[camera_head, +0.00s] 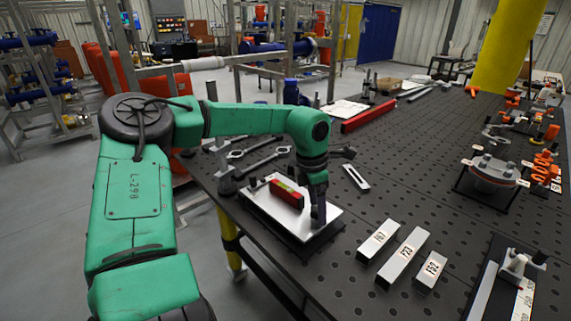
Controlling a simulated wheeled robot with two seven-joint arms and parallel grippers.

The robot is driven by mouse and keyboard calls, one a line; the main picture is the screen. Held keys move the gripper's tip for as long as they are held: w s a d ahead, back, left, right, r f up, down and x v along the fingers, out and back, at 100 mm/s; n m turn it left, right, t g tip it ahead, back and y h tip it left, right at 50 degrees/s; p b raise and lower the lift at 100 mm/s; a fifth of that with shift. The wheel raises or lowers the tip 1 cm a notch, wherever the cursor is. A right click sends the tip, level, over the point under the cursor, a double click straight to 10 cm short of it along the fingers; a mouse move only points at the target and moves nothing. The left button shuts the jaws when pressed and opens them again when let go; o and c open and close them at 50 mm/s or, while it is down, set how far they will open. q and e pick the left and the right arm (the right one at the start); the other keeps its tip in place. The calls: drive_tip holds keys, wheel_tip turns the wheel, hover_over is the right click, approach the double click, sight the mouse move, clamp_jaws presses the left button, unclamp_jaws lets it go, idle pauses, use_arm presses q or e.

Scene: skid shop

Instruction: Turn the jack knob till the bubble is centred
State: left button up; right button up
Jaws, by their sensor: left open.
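A red spirit level (287,194) with a yellow-green vial lies on a pale plate (272,222) at the left part of the dark perforated bench. The bubble is too small to read. My left gripper (318,217) points down over the plate's right end, just right of the level. Its fingers are dark and small here; it is open. I cannot make out the jack knob, which may be hidden behind the gripper. A small dark post (253,182) stands at the plate's far left corner. My right gripper is not in view.
Three labelled metal blocks (403,256) lie right of the plate. Wrenches (262,160) lie behind it and a slotted bar (356,177) lies to the right. A red bar (369,117) lies farther back. Clamps and a flange (492,171) stand at right; the bench's middle is largely clear.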

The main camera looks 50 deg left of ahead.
use_arm(q)
drive_tip(key=c, duration=1.2)
drive_tip(key=shift+f+n+b, duration=0.15)
drive_tip(key=shift+n+b, duration=0.55)
drive_tip(key=shift+n, duration=0.2)
drive_tip(key=shift+n+y+b, duration=0.3)
drive_tip(key=shift+n+b, duration=0.2)
drive_tip(key=shift+n, duration=1)
drive_tip(key=shift+w+r, duration=0.1)
drive_tip(key=shift+r, duration=0.2)
